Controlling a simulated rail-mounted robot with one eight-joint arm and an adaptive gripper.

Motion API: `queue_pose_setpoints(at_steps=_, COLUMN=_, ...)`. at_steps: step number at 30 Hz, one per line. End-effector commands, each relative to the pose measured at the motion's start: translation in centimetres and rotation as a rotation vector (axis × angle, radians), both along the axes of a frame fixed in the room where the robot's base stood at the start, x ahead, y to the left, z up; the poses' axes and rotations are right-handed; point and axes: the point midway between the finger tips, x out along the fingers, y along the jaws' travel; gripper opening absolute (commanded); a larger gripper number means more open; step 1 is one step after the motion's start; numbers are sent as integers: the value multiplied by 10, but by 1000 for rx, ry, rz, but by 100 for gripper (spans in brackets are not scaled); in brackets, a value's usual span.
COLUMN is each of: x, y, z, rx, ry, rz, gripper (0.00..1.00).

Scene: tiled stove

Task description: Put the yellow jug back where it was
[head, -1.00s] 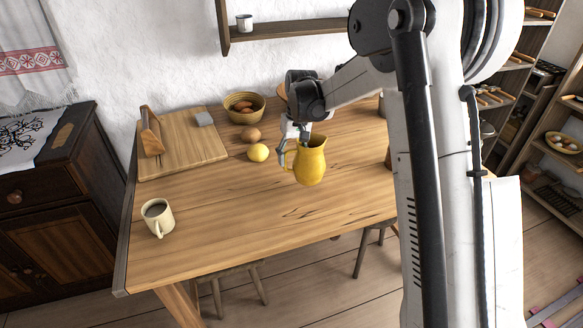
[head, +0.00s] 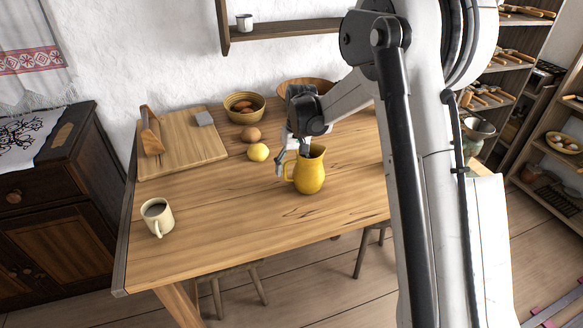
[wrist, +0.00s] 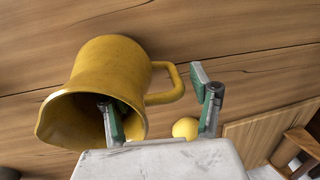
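The yellow jug (head: 312,178) stands upright on the wooden table (head: 230,220), its handle toward the left. In the wrist view the jug (wrist: 100,65) shows its open mouth and its handle. My gripper (head: 291,162) is at the jug's handle side. In the wrist view my gripper (wrist: 152,90) has its fingers wide apart. One finger reaches into the jug's mouth and the other is outside, beyond the handle. The fingers do not look closed on the wall or handle.
A lemon (head: 258,152) and a brown round item (head: 251,134) lie left of the jug. A wooden bowl (head: 300,83) stands behind my arm. The front table is clear.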

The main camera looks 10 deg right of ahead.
Motion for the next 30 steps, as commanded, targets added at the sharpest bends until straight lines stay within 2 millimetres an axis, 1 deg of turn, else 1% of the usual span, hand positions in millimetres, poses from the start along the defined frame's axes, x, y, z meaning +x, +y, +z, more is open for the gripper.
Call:
queue_pose_setpoints(at_steps=7, x=0, y=0, z=2, rx=0, ry=0, rz=0, gripper=58)
queue_pose_setpoints(at_steps=10, x=0, y=-1, z=10, rx=0, ry=0, rz=0, gripper=58)
queue_pose_setpoints(at_steps=14, x=0, y=-3, z=32, rx=0, ry=0, rz=-1, gripper=58)
queue_pose_setpoints(at_steps=18, x=1, y=-7, z=61, rx=0, ry=0, rz=-1, gripper=58)
queue_pose_setpoints(at_steps=24, x=1, y=-11, z=97, rx=0, ry=0, rz=-1, gripper=58)
queue_pose_setpoints(at_steps=27, x=2, y=-12, z=110, rx=0, ry=0, rz=-1, gripper=58)
queue_pose_setpoints(at_steps=30, x=2, y=-13, z=118, rx=0, ry=0, rz=0, gripper=58)
